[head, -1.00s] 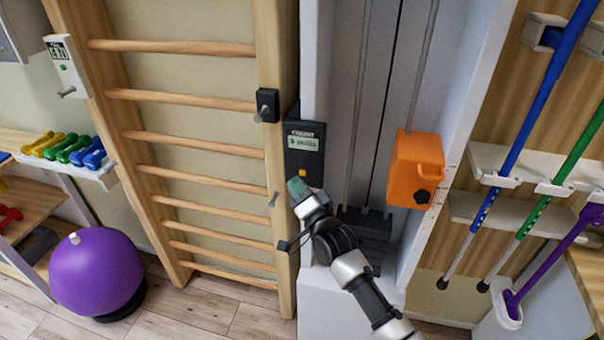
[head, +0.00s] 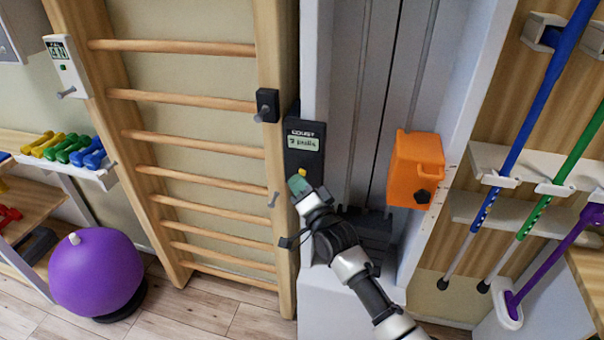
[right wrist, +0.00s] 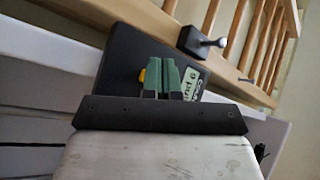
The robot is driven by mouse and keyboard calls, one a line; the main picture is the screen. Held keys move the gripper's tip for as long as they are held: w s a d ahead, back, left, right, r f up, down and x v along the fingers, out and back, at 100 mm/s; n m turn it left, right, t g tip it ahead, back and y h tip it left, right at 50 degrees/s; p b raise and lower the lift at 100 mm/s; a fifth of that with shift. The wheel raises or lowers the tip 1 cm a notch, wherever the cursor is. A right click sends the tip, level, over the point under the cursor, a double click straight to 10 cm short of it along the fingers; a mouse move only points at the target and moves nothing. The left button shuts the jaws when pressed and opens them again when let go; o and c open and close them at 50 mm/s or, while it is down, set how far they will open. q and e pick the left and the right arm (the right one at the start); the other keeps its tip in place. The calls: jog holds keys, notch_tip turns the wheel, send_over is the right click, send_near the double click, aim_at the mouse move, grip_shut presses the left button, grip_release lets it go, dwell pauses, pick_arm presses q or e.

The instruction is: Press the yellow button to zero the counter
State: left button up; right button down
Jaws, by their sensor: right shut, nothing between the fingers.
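The counter (head: 305,135) is a dark upright box with a pale display, fixed beside the wooden wall bars. Its display has small dark text that I cannot read surely. The yellow button (head: 303,172) is a small spot low on its face. My right gripper (head: 298,184), with green fingertips, is shut and empty just below the button. In the right wrist view, the green fingers (right wrist: 160,76) stand in front of the counter (right wrist: 123,62) and partly cover the yellow button (right wrist: 142,76). I cannot tell whether they touch it. My left gripper is not in view.
Wooden wall bars (head: 190,92) stand left of the counter, with a black knob block (head: 267,104) on their post. An orange box (head: 414,170) hangs to the right. A purple ball (head: 96,273) lies on the floor at left. Coloured poles (head: 530,105) stand at right.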

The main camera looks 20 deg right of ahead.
jog(key=shift+w+d, duration=0.3)
jog(key=shift+w, duration=0.1)
dwell(0.5)
jog(key=shift+s, duration=0.1)
jog(key=shift+s+a+p, duration=0.35)
jog(key=shift+s+a, duration=0.15)
jog(key=shift+s, duration=0.15)
jog(key=s+a+p, duration=0.2)
jog(key=s, duration=0.2)
jog(key=shift+s+a+p, duration=0.1)
jog(key=shift+a+p, duration=0.3)
dwell(0.8)
